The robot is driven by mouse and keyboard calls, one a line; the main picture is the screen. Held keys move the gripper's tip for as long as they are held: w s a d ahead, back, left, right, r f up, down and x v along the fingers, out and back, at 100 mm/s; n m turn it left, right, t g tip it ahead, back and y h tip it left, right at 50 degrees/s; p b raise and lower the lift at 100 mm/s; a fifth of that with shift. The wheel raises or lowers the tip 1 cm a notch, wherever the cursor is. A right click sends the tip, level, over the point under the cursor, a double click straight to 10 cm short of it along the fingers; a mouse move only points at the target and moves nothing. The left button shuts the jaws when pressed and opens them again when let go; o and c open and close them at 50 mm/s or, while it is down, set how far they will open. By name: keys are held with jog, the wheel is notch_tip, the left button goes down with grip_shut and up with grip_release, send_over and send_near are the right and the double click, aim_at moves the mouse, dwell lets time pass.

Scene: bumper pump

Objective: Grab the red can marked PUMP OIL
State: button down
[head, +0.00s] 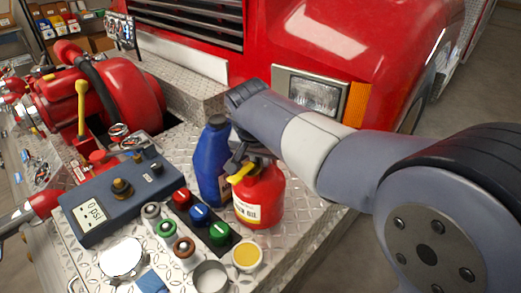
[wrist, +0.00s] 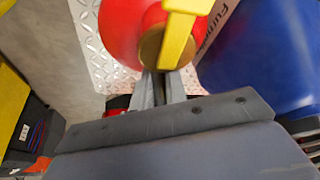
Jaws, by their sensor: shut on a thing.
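The red can (head: 259,195) stands upright on the diamond-plate bumper, its white label facing front with only part of its lettering readable. It has a yellow handle or spout on top. My gripper (head: 240,165) reaches in from the right and is shut on the can's top. In the wrist view the closed fingers (wrist: 165,88) meet at the brass collar below the yellow part (wrist: 182,25), with the red body (wrist: 125,28) behind. My gripper hides part of the can's top in the head view.
A blue bottle (head: 208,165) stands close to the can's left.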

jog(key=shift+r, duration=0.1)
jog(key=c, duration=1.4)
grip_release()
jog(key=shift+f, duration=0.2)
jog(key=shift+c, duration=0.2)
jog(key=shift+r, duration=0.1)
